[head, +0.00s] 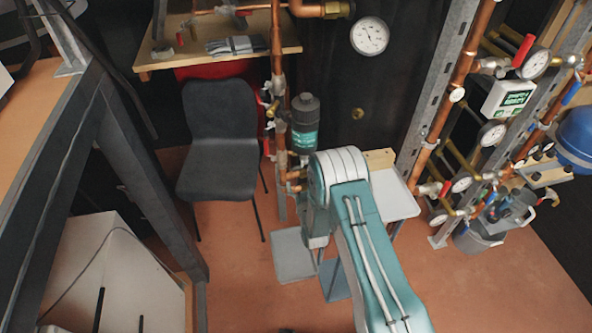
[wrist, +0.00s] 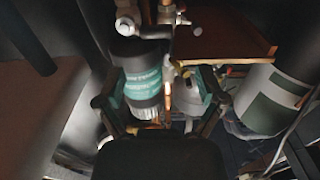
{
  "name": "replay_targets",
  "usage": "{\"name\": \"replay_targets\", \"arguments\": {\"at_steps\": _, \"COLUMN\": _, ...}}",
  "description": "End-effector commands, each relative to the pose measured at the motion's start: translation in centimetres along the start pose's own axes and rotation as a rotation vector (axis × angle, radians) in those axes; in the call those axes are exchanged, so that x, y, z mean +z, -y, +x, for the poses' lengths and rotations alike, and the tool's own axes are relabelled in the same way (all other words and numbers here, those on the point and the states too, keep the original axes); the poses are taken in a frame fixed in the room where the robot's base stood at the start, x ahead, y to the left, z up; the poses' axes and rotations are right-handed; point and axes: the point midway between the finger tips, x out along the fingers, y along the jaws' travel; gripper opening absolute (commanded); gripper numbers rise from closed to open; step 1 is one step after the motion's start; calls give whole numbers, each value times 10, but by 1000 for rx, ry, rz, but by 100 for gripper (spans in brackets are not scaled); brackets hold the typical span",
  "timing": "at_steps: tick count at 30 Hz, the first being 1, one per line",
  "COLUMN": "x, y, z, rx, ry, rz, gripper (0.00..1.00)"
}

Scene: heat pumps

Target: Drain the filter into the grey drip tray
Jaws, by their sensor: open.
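The filter (head: 304,125) is a dark upright cylinder with a teal label, fixed to a vertical copper pipe left of my arm. In the wrist view the filter (wrist: 143,82) shows close up, with valve fittings at its upper end in the picture. My gripper (wrist: 160,108) is open, its fingers apart on either side of the filter's end; I see no contact. In the head view my arm hides the gripper. A grey flat panel (head: 292,254) lies low near the floor below the filter; I cannot tell if it is the drip tray.
A dark chair (head: 217,140) stands left of the pipe. A light grey flat surface (head: 398,204) is right of my arm. Copper pipes with gauges (head: 492,133) and a grey bucket (head: 478,240) are at the right. Open floor (head: 510,285) lies front right.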

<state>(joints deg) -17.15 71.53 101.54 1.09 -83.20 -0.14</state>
Motion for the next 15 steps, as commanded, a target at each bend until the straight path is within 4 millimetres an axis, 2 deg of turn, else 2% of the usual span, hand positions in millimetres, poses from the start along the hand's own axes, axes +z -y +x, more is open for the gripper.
{"name": "replay_targets", "arguments": {"at_steps": 7, "x": -1, "y": -1, "z": 42, "rx": 1, "ry": -2, "rz": 1, "gripper": 89}}
{"name": "replay_targets", "arguments": {"at_steps": 15, "x": 0, "y": 0, "z": 65, "rx": 0, "ry": 1, "rz": 0, "gripper": 89}}
